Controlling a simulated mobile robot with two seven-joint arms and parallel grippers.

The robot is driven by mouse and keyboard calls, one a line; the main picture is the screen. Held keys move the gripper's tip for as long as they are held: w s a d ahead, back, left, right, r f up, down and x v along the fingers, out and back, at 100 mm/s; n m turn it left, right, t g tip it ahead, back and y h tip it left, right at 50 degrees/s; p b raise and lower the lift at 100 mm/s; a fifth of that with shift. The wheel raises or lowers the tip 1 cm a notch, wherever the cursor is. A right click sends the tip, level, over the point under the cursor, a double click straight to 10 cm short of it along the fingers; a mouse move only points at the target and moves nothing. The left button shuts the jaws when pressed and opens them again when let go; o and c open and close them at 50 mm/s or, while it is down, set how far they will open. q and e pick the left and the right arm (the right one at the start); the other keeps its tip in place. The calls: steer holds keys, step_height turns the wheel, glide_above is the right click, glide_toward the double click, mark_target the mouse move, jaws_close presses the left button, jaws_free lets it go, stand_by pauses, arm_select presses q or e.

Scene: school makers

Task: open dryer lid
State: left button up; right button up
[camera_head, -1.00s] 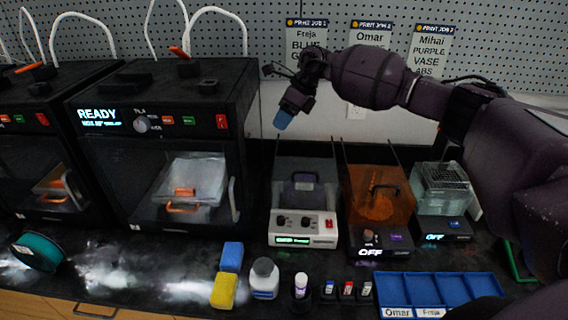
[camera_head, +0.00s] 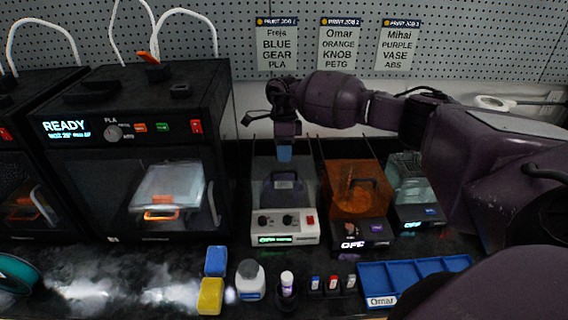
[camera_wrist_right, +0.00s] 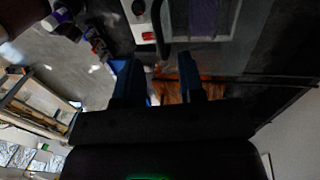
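A box dryer with a white front panel, two black knobs and a smoky clear lid (camera_head: 305,180) stands on the bench in the head view. The lid looks closed and has a dark handle (camera_head: 284,182). Beside it on the right is a box with an orange see-through lid (camera_head: 345,173), also closed. My right gripper (camera_head: 284,155) points down above the back part of the smoky lid, with nothing in it. In the right wrist view its two blue fingers (camera_wrist_right: 160,72) are apart. A dark curved handle (camera_wrist_right: 158,25) and the white panel (camera_wrist_right: 141,22) show beyond them. My left gripper is not in view.
A black printer (camera_head: 140,150) stands close on the left. A clear-topped device (camera_head: 412,190) stands to the right of the orange lid. Bottles, sponges and a blue tray (camera_head: 445,267) line the front. A pegboard wall (camera_head: 220,60) is behind.

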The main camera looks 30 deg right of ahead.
steer(key=shift+s+a+f, duration=0.1)
steer(key=shift+s+f, duration=0.1)
steer(key=shift+f, duration=0.85)
steer(key=shift+s+a+f, duration=0.1)
steer(key=shift+s+f, duration=0.05)
steer(key=shift+f, duration=0.9)
jaws_close()
